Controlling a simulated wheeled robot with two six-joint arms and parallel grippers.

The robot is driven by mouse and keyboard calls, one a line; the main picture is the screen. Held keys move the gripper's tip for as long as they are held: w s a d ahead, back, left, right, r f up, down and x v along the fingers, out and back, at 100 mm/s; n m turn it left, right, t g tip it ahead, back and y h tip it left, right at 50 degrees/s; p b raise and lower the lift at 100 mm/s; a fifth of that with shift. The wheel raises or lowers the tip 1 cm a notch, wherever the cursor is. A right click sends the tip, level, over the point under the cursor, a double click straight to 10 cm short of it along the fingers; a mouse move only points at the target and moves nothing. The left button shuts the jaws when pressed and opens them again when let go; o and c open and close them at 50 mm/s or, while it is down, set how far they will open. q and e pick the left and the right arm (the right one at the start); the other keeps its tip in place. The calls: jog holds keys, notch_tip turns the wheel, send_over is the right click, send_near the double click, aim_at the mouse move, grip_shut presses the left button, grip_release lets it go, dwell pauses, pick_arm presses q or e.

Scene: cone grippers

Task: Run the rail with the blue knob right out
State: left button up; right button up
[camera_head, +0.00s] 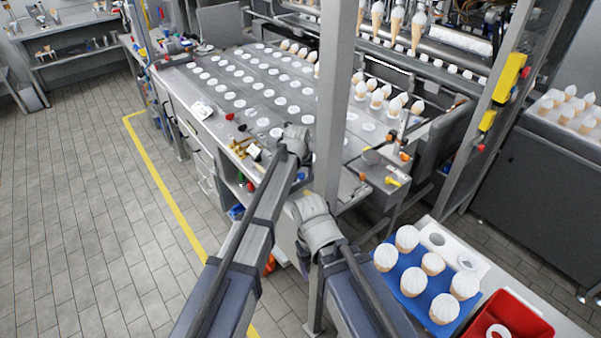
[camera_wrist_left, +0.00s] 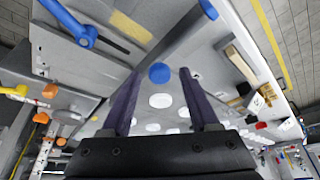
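In the left wrist view, a round blue knob (camera_wrist_left: 159,73) shows between and beyond the fingertips of my left gripper (camera_wrist_left: 160,84). The two dark fingers stand apart, one on each side of it in the picture, and they hold nothing. I cannot tell how far the knob lies from the tips. In the head view my left gripper (camera_head: 296,138) is at the near edge of the machine, its fingers mostly hidden by my wrist. The knob and its rail cannot be made out there. My right arm ends close to the post, and its fingers are hidden.
A blue tray (camera_head: 404,303) of cones and a red bin (camera_head: 527,316) sit at lower right. A blue lever (camera_wrist_left: 84,36) is near my left gripper.

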pick_arm(q)
jog(key=shift+r, duration=0.1)
jog(key=p+v, duration=0.7)
jog(key=shift+s+r, duration=0.2)
jog(key=shift+r, duration=0.05)
dwell(0.4)
jog(key=s+a+f+n+g, duration=0.1)
jog(key=s+a+g, duration=0.1)
jog(key=s+a, duration=0.95)
jog(key=s+a+f+n+g, duration=0.1)
jog(key=s+a+g, duration=0.1)
jog(key=s+a, duration=0.95)
jog(key=s+d+f+m+y+b, duration=0.1)
jog(key=s+d+f+m+b, duration=0.1)
jog(key=s+d, duration=0.2)
jog(key=s+d+f+m+b, duration=0.2)
jog(key=s+d+f+b, duration=0.1)
jog(key=d, duration=0.7)
jog(key=shift+s+f+g+y+b, duration=0.2)
jog(key=shift+s+g+y+b, duration=0.15)
jog(key=shift+s, duration=0.5)
